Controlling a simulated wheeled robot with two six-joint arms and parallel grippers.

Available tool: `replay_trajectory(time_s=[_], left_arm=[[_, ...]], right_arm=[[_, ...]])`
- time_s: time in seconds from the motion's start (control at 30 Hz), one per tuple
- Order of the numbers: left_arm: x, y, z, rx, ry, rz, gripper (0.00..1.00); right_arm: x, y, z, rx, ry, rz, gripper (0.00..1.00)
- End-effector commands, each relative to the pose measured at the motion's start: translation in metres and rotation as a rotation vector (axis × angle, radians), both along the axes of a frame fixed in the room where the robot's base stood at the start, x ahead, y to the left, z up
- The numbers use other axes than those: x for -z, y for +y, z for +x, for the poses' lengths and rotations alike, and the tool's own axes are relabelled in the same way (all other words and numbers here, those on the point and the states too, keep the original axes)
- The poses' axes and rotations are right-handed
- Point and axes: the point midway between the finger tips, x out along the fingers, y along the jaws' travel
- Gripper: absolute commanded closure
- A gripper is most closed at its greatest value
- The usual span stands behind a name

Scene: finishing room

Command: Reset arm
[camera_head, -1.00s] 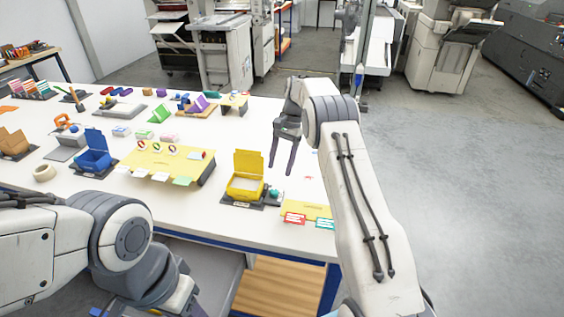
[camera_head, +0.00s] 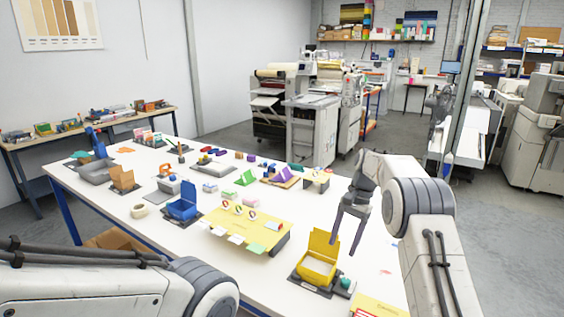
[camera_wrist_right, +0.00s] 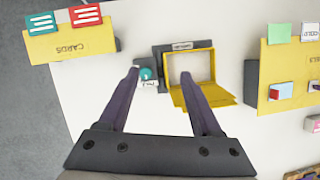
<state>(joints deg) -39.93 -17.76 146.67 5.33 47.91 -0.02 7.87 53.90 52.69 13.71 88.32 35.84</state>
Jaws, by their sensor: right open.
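My right gripper (camera_head: 346,232) is open and empty. It hangs above the right part of the white table (camera_head: 160,236), behind and to the right of a yellow open box (camera_head: 318,262). The yellow box (camera_wrist_right: 206,92) shows there beyond the right fingertip, with a small teal item (camera_wrist_right: 148,73) near the left fingertip. My left arm comes in at the lower left of the head view, and its gripper is out of frame.
A yellow board (camera_head: 240,230) with cards stands left of the yellow box. A blue open box (camera_head: 182,208), a tape roll (camera_head: 140,211) and several small coloured items fill the table. A yellow cards holder (camera_wrist_right: 68,42) lies near the table edge.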

Motion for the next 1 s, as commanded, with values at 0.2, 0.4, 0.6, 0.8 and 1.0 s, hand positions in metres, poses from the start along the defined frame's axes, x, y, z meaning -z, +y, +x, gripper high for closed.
replay_trajectory(time_s=[0.2,0.4,0.6,0.8,1.0], left_arm=[[0.0,0.0,0.0,0.0,0.0,0.0,0.5],[0.0,0.0,0.0,0.0,0.0,0.0,0.5],[0.0,0.0,0.0,0.0,0.0,0.0,0.5],[0.0,0.0,0.0,0.0,0.0,0.0,0.5],[0.0,0.0,0.0,0.0,0.0,0.0,0.5]], right_arm=[[-0.052,0.103,-0.066,-0.353,-0.118,-0.018,0.34],[-0.075,0.163,-0.162,-0.688,-0.222,-0.023,0.34],[-0.073,0.181,-0.27,-1.028,-0.329,-0.016,0.34],[-0.053,0.169,-0.351,-1.293,-0.41,-0.002,0.34],[-0.041,0.157,-0.381,-1.401,-0.443,0.005,0.34]])
